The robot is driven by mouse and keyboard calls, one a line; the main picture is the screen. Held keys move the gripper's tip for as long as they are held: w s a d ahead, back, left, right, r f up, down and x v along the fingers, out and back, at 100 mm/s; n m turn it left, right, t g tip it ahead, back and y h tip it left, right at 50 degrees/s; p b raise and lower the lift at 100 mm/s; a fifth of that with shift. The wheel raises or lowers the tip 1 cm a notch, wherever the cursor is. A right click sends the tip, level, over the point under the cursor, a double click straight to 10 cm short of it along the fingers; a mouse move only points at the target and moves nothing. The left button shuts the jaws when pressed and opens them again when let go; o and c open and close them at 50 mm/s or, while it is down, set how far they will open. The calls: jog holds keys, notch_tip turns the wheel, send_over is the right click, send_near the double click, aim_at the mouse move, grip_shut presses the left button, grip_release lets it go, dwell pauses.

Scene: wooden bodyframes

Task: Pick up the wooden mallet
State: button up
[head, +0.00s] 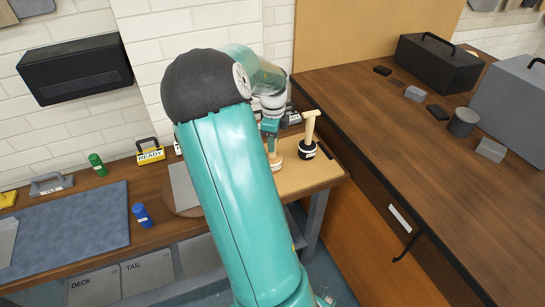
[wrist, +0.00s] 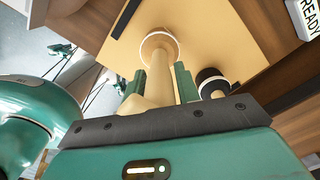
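A pale wooden mallet (wrist: 160,60) with a white band round its head shows in the wrist view. It stands head down on a light board, with its shaft between the two fingers of my gripper (wrist: 160,84). Both fingers lie close along the shaft; I cannot tell whether they press on it. In the head view my gripper (head: 270,128) is over this mallet (head: 275,161), whose upper part is hidden by the gripper. A second mallet-shaped tool with a black head (head: 307,150) and pale wooden handle stands just right of it. Its black head is beside the right finger in the wrist view (wrist: 212,84).
The light board (head: 318,173) lies on a wooden bench. A higher counter (head: 400,120) with boxes is on the right. Dark items stand close behind the mallets.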

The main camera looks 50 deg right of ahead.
jog(key=c, duration=0.6)
